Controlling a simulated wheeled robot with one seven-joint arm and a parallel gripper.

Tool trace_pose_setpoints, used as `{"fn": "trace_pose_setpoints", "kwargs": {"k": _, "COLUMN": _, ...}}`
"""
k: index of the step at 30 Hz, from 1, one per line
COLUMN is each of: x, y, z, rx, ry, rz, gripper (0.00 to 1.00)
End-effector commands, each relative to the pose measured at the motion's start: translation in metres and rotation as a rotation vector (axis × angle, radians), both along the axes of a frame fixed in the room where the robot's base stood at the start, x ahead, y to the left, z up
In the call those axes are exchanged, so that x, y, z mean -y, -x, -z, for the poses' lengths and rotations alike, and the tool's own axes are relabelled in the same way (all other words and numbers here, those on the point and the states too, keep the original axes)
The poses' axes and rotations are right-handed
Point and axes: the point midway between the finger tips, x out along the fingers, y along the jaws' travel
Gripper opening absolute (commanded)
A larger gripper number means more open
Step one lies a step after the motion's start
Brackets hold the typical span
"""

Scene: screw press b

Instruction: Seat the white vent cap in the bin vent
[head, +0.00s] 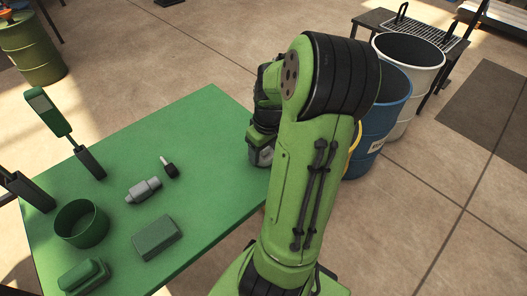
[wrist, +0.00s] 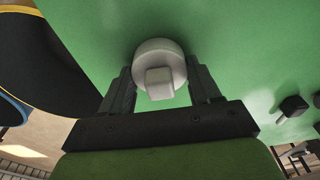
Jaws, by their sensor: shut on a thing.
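The white vent cap (wrist: 165,55) is between the two fingers of my gripper (wrist: 161,76) in the wrist view. It has a round head and a squarish block facing the camera. The gripper is shut on it, with the green tabletop behind; I cannot tell its height above the table. In the head view my arm hides the cap and most of the gripper. A yellow-rimmed bin (head: 354,150) shows partly behind my arm, beside the table; its dark inside (wrist: 45,60) shows at the left of the wrist view. I cannot make out the vent.
The green table (head: 205,125) holds a grey fitting (head: 143,190), a small black-and-white plug (head: 169,167), a green round pot (head: 82,224) and a green box (head: 155,237). A blue drum (head: 392,110) and a white drum (head: 408,75) stand right of my arm. The table's far middle is clear.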

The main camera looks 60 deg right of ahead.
Motion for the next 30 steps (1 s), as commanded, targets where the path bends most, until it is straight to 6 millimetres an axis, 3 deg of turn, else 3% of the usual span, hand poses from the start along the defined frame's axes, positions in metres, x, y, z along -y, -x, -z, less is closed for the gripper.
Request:
{"fn": "trace_pose_setpoints", "kwargs": {"k": 5, "x": 0.0, "y": 0.0, "z": -0.004, "rx": 0.001, "ry": 0.001, "rz": 0.0, "gripper": 0.33}}
{"fn": "trace_pose_setpoints", "kwargs": {"k": 15, "x": 0.0, "y": -0.001, "z": -0.085, "rx": 0.0, "ry": 0.003, "rz": -0.002, "gripper": 0.33}}
{"fn": "trace_pose_setpoints", "kwargs": {"k": 18, "x": 0.0, "y": 0.0, "z": -0.097, "rx": 0.001, "ry": 0.002, "rz": -0.001, "gripper": 0.33}}
{"fn": "trace_pose_setpoints", "kwargs": {"k": 30, "x": 0.0, "y": 0.0, "z": -0.1, "rx": -0.001, "ry": -0.001, "rz": 0.0, "gripper": 0.33}}
